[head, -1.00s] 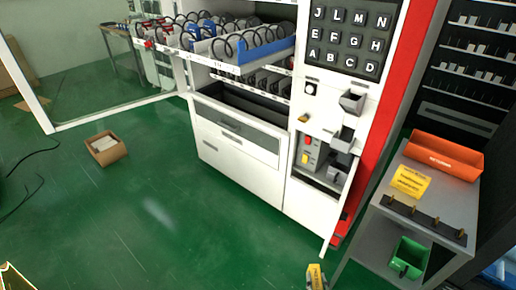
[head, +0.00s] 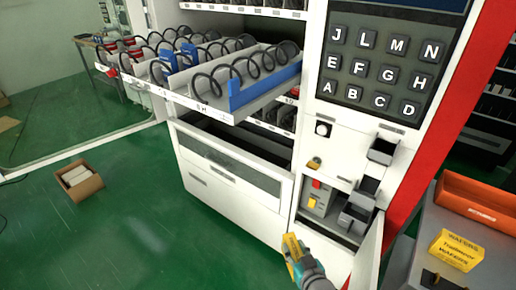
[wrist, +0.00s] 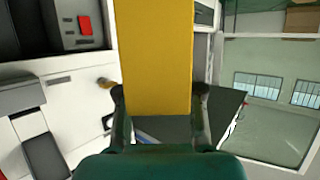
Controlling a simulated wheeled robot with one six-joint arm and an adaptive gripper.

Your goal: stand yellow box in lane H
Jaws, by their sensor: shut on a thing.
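The yellow box (head: 292,247) is held upright, tilted slightly, by my gripper (head: 299,264) low in front of the vending machine in the head view. In the wrist view the yellow box (wrist: 153,55) fills the upper middle, between the two fingers of my gripper (wrist: 158,96). A pulled-out tray (head: 176,98) with black spirals is above and left of the gripper. Its front label seems to read H near the right lane (head: 212,92), beside a blue side wall (head: 264,87). That lane's spiral shows; no box is visible in it.
An open glass door (head: 84,150) stands at left. A cardboard box (head: 78,182) lies on the green floor. At right, a grey counter (head: 425,240) holds a yellow printed box or card (head: 457,250) and an orange bin (head: 468,205). A small white door (head: 368,250) stands open near the gripper.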

